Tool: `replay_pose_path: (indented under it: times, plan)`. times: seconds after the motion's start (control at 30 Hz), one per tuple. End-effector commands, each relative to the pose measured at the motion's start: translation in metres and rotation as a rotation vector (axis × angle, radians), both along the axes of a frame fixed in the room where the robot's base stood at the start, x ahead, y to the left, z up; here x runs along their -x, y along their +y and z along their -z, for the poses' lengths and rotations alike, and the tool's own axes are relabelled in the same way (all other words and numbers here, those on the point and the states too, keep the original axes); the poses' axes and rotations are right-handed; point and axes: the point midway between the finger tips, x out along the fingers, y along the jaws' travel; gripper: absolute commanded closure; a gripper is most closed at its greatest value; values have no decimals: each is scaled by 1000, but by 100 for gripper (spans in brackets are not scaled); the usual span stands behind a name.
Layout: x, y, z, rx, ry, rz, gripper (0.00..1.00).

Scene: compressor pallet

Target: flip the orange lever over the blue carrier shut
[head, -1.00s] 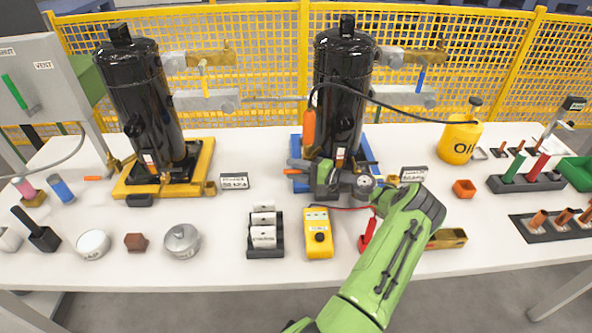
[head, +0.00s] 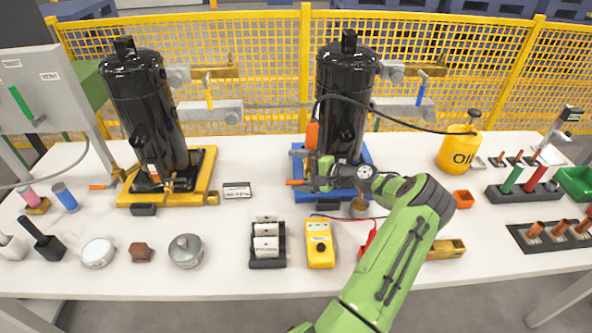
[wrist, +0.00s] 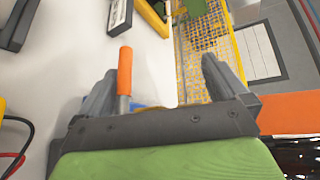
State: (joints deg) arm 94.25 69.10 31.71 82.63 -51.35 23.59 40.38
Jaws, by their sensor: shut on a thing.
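The blue carrier (head: 367,160) stands on the white table under the right black cylinder (head: 342,95). The orange lever (head: 294,182) sticks out left at the carrier's front. In the wrist view, the lever (wrist: 125,72) shows an orange grip and a grey shaft between my fingers, close to the left one. The lever's base is hidden behind the gripper.
A yellow carrier (head: 208,172) with another black cylinder stands at left. A yellow meter (head: 319,243) and a black card holder (head: 267,258) stand in front. A black hose (head: 400,122) hangs by the right cylinder. A yellow oil can (head: 457,152) is at right.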

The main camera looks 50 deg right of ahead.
Motion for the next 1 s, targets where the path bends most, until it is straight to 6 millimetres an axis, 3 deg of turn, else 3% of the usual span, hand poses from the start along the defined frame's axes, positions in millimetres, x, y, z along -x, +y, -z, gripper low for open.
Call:
replay_pose_path:
  times: [0.03,0.07,0.1,0.53,0.87,0.93,1.0]
  plan:
    - [-4,7,-72,91,-210,-51,24]
    - [-4,7,-72,91,-210,-51,24]
    - [1,-4,-9,19,-16,7,24]
    - [29,-11,-12,18,-15,9,36]
    - [55,-16,-14,17,-14,9,51]
    - [61,-18,-15,16,-14,8,59]
    - [66,-18,-15,14,-12,7,59]
